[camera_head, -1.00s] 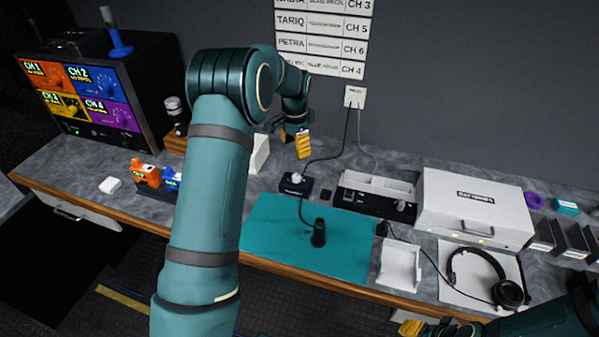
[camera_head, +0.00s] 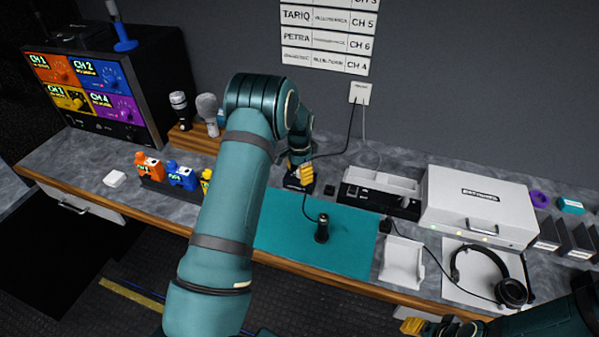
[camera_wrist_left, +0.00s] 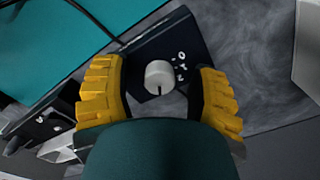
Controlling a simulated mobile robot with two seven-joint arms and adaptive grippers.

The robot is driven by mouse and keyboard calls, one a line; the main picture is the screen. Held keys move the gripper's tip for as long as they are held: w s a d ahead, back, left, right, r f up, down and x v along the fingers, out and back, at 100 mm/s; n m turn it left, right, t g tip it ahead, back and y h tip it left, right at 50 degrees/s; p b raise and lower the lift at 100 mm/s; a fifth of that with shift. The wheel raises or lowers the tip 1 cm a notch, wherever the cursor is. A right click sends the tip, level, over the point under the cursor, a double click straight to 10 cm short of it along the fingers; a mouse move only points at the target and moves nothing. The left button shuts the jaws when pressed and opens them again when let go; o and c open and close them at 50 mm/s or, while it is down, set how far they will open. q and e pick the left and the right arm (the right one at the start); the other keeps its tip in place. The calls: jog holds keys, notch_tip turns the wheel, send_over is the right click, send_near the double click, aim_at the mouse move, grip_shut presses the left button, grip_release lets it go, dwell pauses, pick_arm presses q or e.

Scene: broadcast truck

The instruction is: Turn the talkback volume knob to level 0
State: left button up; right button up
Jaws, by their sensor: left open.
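The talkback volume knob (camera_wrist_left: 158,76) is a small white round knob with a dark pointer line, on a black box (camera_wrist_left: 185,35) with white marks beside the knob. In the wrist view the line points toward the bottom of the picture. My left gripper (camera_wrist_left: 160,92) is open, its yellow fingers on either side of the knob with gaps visible. In the head view my left gripper (camera_head: 302,173) is over the black box (camera_head: 292,185) and hides the knob. One yellow finger of my right gripper (camera_head: 412,326) shows at the bottom edge; its opening is unclear.
A teal mat (camera_head: 345,240) with an upright black microphone-like object (camera_head: 322,228) lies in front. To the right are a black panel (camera_head: 380,203), a white case (camera_head: 478,208) and a headset (camera_head: 500,275). Orange and blue packs (camera_head: 182,176) stand to the left.

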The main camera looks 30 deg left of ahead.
pick_arm(q)
grip_shut()
